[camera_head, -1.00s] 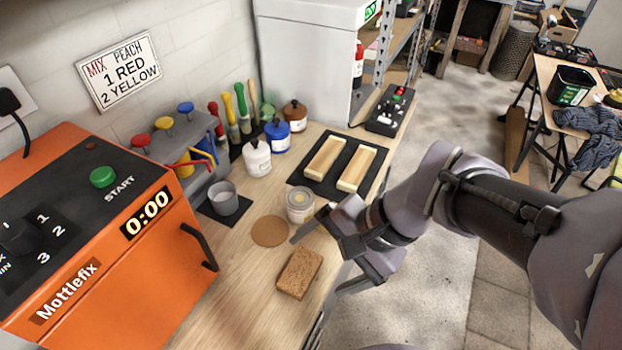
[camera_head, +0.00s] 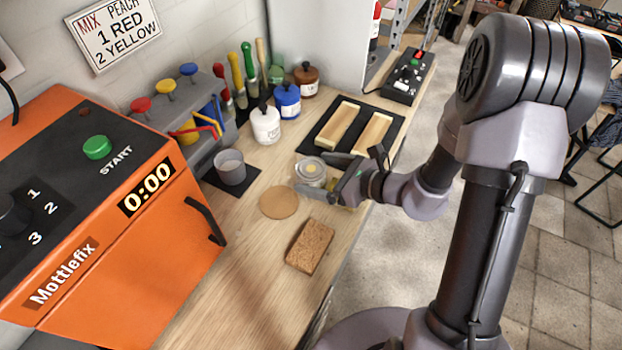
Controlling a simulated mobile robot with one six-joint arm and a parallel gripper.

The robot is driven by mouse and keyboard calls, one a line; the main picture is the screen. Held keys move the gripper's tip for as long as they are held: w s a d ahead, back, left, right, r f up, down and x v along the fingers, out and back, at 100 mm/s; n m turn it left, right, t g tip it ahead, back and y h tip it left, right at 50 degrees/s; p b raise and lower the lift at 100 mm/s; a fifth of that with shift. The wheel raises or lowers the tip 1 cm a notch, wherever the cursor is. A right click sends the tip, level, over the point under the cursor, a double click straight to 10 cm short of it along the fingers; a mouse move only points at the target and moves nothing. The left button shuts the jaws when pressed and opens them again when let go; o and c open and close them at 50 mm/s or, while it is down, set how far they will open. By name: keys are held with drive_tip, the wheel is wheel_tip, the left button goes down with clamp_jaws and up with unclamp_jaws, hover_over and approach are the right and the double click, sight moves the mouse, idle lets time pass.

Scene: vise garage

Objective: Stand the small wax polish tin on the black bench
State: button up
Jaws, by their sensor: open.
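A small round pale tin (camera_head: 311,170) with a yellowish spot on its top stands on the wooden worktop. It may be the wax polish tin, but I cannot read its label. My gripper (camera_head: 321,175) is open, reaching in from the right. One finger is on the tin's near side and the other on its far side. I cannot tell whether either finger touches it. The near finger and the gripper hide part of the tin's lower side. I cannot make out a black bench for certain in this view.
A cork disc (camera_head: 278,203) and a brown block (camera_head: 310,247) lie nearby on the worktop (camera_head: 235,275). Behind are a grey cup (camera_head: 231,168), a white bottle (camera_head: 265,125) and a black mat (camera_head: 325,151) with two wooden pieces. An orange machine (camera_head: 150,235) stands left.

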sight(301, 170)
drive_tip(key=b+x, duration=0.1)
drive_tip(key=x, duration=0.1)
drive_tip(key=b+x, duration=0.1)
drive_tip(key=x, duration=0.2)
drive_tip(key=shift+s+f, duration=0.15)
drive_tip(key=shift+f, duration=0.05)
drive_tip(key=shift+w+a, duration=0.25)
drive_tip(key=shift+w, duration=0.05)
drive_tip(key=c, duration=2)
